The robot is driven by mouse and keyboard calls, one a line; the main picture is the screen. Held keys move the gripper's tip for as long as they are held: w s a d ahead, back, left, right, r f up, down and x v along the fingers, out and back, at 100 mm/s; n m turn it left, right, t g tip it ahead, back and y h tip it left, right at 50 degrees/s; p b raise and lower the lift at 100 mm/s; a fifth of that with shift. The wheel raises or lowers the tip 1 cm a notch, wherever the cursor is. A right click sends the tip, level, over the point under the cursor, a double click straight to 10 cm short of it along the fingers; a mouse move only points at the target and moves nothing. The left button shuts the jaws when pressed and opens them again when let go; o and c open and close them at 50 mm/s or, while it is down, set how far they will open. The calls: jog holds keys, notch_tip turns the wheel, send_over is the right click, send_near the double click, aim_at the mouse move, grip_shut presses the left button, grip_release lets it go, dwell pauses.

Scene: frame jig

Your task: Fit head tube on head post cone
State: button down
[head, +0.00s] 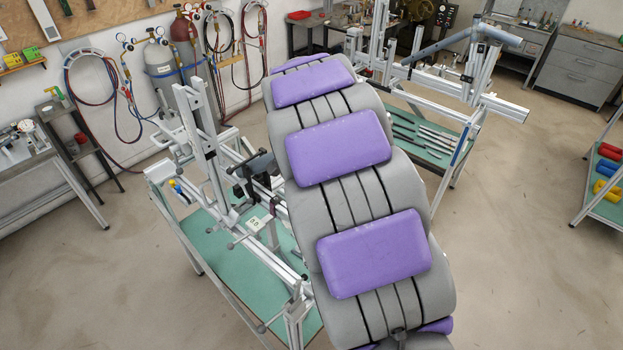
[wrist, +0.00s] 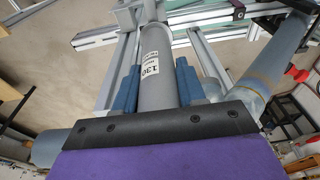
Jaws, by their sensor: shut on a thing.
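One blue finger lies on each side of the tube. The tube points away from my gripper, and its far end meets or overlaps grey metal parts at the top of the picture. I cannot make out the head post cone, or whether the tube touches it. In the head view my own arm covers the middle, and neither my gripper nor the held tube can be made out.
An aluminium jig frame (head: 209,140) over a green-topped table (head: 238,262) stands left of my arm. More jig rails (head: 485,98) and a blue-grey tube (head: 437,48) show behind on the right. A wide grey-blue tube (wrist: 278,70) lies close right in the wrist view.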

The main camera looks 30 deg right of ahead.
jog(key=c, duration=0.6)
grip_release()
jog(key=r, duration=0.5)
jog(key=a+r, duration=0.1)
jog(key=r, duration=0.5)
jog(key=s+a+r+b, duration=0.1)
jog(key=r, duration=0.5)
jog(key=shift+a, duration=0.2)
